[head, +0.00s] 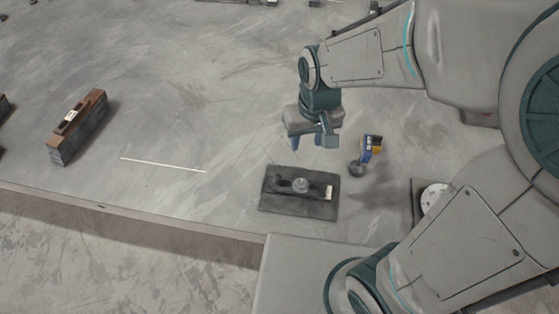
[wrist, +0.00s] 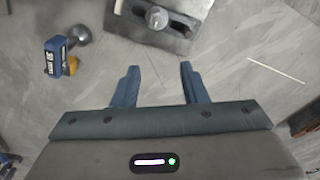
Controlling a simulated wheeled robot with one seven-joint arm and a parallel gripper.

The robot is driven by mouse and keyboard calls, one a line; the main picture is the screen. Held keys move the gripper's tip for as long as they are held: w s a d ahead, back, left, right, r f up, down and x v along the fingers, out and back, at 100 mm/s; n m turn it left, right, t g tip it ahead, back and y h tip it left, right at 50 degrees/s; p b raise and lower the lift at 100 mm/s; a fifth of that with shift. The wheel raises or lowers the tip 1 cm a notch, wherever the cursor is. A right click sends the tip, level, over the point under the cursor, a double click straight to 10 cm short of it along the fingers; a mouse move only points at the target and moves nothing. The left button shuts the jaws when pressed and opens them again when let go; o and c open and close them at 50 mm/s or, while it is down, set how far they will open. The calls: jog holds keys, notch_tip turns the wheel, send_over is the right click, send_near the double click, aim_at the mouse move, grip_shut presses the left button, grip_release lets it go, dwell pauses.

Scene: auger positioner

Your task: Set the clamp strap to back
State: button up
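The clamp strap (head: 317,189) is a dark slotted bar with a pale end, lying along a dark square plate (head: 298,210) near the front edge of the surface. A round grey knob (head: 300,185) sits over its slot. In the wrist view the strap (wrist: 182,26), the knob (wrist: 157,17) and the plate (wrist: 171,45) show at the top, partly cut off by the frame. My gripper (head: 308,143) is above the surface, behind the plate in the head view. Its two blue fingers (wrist: 160,84) are apart with nothing between them, and clear of the strap.
A blue and yellow tool (head: 369,148) with a round dark end stands right of my gripper. A brown and grey block (head: 77,127) lies at the left. A white line (head: 163,165) marks the surface. A round white part (head: 434,197) is at the right, partly hidden by my arm.

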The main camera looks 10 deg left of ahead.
jog(key=n, duration=0.2)
send_over(278, 176)
notch_tip(278, 176, down, 3)
jog(key=shift+h, duration=0.3)
notch_tip(278, 176, down, 14)
jog(key=shift+f+p, duration=0.1)
jog(key=shift+p, duration=0.2)
grip_shut()
